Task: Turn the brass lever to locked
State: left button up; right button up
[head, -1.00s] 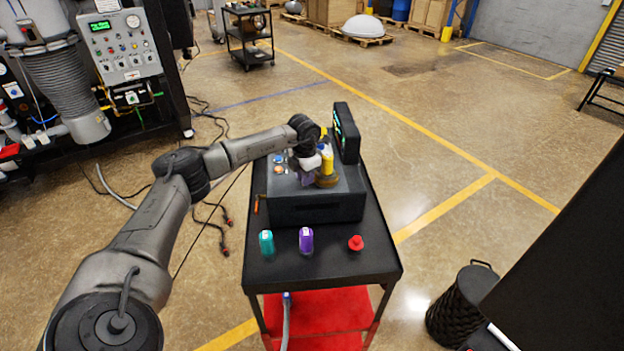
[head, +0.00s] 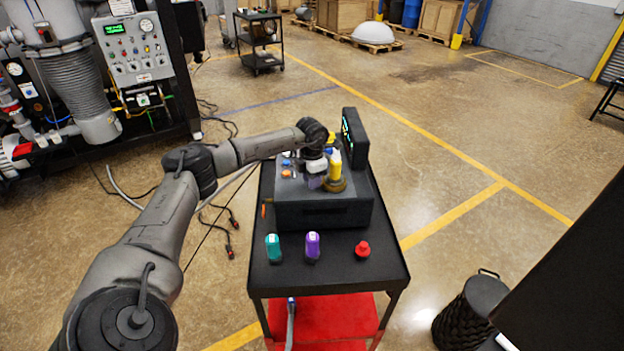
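A dark box (head: 322,213) sits on the black top of a cart. A yellow upright piece (head: 335,160) stands on a round brass-coloured base (head: 336,185) at the box's right side; I cannot make out a separate lever or its locked mark. My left gripper (head: 315,178) points down over the box, just left of the yellow piece. A purple patch shows at its fingertips, and I cannot tell whether it is held. The fingers are too small and covered to show open or shut. My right gripper is out of view.
Teal (head: 273,247), purple (head: 312,246) and red (head: 362,250) pieces stand on the cart's front top (head: 335,275). A dark display (head: 355,140) rises at the box's back right. A black bin (head: 470,312) stands on the floor at right. Machinery is at left.

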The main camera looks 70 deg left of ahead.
pick_arm(q)
jog(key=shift+o, duration=1)
jog(key=shift+r, duration=0.1)
notch_tip(320, 180, up, 14)
jog(key=shift+f+b, duration=0.2)
jog(key=shift+b, duration=0.1)
